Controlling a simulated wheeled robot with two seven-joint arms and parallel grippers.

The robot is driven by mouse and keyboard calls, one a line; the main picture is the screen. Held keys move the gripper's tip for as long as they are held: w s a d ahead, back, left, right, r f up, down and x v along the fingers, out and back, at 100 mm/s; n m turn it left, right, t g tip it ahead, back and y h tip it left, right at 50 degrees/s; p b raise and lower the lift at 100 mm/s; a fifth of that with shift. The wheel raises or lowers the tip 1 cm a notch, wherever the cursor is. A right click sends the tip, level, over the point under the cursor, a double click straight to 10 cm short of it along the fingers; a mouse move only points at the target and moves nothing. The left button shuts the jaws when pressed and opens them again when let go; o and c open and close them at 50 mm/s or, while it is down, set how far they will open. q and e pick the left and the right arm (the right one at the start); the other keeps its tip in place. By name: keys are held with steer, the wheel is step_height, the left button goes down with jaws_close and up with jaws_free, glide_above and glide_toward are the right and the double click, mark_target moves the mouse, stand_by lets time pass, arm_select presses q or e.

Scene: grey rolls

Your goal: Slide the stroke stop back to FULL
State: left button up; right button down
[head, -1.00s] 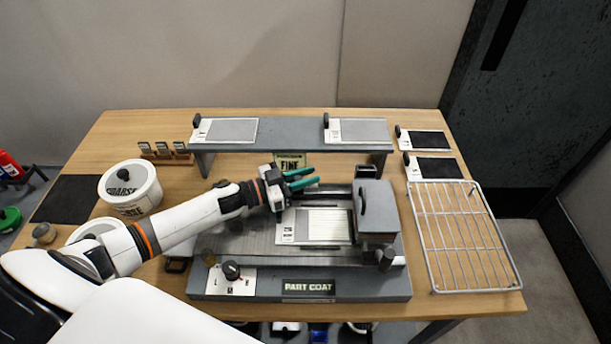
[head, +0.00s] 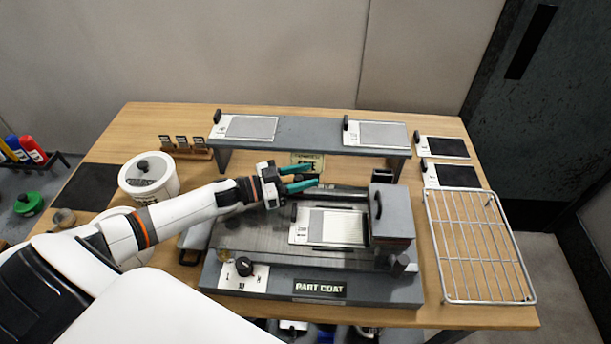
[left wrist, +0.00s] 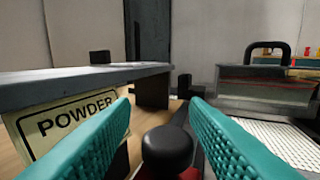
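A black rounded knob (left wrist: 167,148) stands between my left fingers in the left wrist view, above a dark rail with a bit of red beside it. I take it for the stroke stop; no FULL mark is readable. My left gripper (head: 312,178) is open with its teal fingers at the back edge of the grey coating machine (head: 225,285), and the fingers also show in the left wrist view (left wrist: 165,125). A gap shows on each side of the knob, so they do not grip it. In the head view the knob is hidden or too small. My right gripper is out of view.
A grey shelf (head: 290,130) stands close behind the gripper, with a POWDER sign (left wrist: 70,125) under it. A grey block with a handle (head: 393,215) stands at the machine's right, beside a white-framed plate (head: 330,227). A wire rack (head: 480,245) lies farther right.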

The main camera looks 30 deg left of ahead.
arm_select(q)
steer(key=shift+d+r, duration=0.1)
steer(key=shift+r, duration=0.35)
step_height(320, 180, up, 9)
stand_by(0.3)
steer(key=shift+r, duration=0.15)
